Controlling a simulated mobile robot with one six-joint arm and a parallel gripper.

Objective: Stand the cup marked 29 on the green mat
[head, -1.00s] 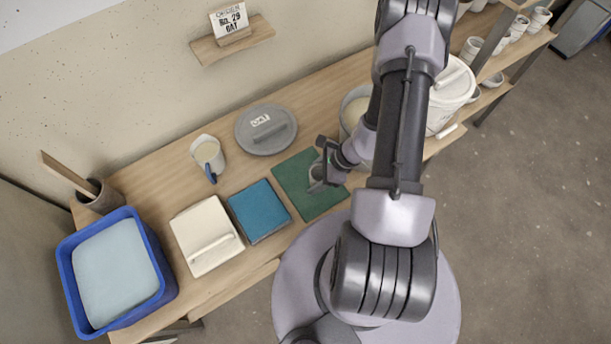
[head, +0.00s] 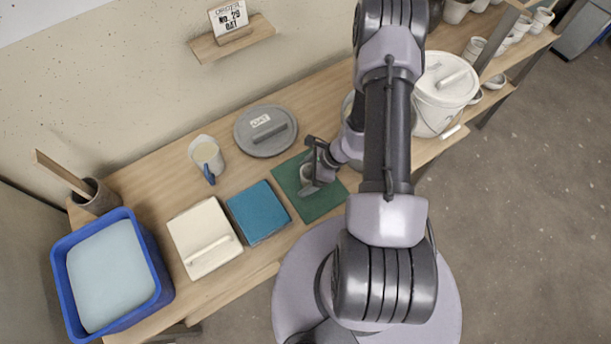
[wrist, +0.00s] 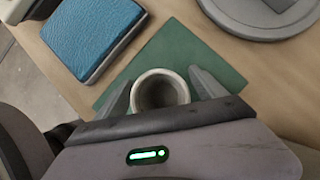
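A small pale cup (wrist: 161,92) is upright between the two fingers of my gripper (wrist: 160,80), its open top facing the wrist camera. The fingers are close against its sides, and my gripper appears shut on it. No number shows on the cup. In the head view my gripper (head: 311,173) and the cup (head: 306,174) are over the middle of the green mat (head: 318,205), which also shows in the wrist view (wrist: 172,45). I cannot tell whether the cup's base touches the mat.
A blue pad (head: 258,211) lies just left of the mat, then a white lidded container (head: 203,238). A white bucket (head: 443,95) stands right. A card reading No. 29 OAT (head: 228,17) is on the wall shelf.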

